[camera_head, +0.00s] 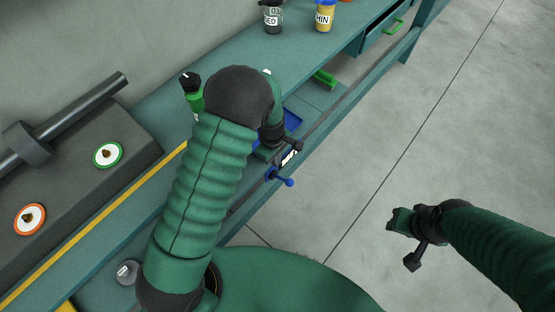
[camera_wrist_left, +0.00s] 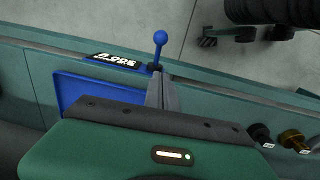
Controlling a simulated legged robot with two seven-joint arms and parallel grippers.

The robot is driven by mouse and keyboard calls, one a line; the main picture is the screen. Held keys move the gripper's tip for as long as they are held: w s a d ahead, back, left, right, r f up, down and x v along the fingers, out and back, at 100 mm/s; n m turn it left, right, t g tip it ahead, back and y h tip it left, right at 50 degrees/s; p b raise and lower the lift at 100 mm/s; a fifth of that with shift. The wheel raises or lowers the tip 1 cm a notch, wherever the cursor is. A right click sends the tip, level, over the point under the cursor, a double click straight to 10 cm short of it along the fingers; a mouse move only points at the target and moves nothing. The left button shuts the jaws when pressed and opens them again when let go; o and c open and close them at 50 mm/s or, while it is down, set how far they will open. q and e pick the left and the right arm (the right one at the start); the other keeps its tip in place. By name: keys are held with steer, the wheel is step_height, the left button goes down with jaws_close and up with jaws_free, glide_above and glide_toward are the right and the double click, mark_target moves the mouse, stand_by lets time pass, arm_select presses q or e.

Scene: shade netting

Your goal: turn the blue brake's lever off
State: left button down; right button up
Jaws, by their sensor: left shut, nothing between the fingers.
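The blue brake's lever, with a ball knob, shows in the head view (camera_head: 282,177) at the bench's front edge and upright in the left wrist view (camera_wrist_left: 159,46). The brake's blue plate (camera_wrist_left: 72,88) is partly hidden by my gripper body; a bit also shows in the head view (camera_head: 292,119). My left gripper (camera_wrist_left: 157,78) is shut and empty, its fingertips close to the lever's base; I cannot tell if they touch. In the head view it (camera_head: 266,155) is mostly hidden by my arm. My right gripper (camera_head: 394,220) hangs over the floor, away from the bench.
A black-and-white number label (camera_wrist_left: 112,59) is beside the lever. A green handle (camera_head: 323,77) lies beyond the brake. The floor at right is clear.

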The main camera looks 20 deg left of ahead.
arm_select(q)
glide_above(286, 180)
steer(key=a, duration=0.3)
step_height(286, 180, down, 6)
steer(key=d+f, duration=0.2)
steer(key=shift+d+f+b, duration=0.2)
steer(key=shift+f+b, duration=0.2)
arm_select(e)
steer(key=shift+d+f, duration=0.25)
steer(key=shift+f, duration=0.3)
arm_select(q)
steer(key=shift+s+d, duration=0.1)
steer(key=shift+d, duration=0.1)
arm_select(e)
steer(key=shift+d, duration=0.1)
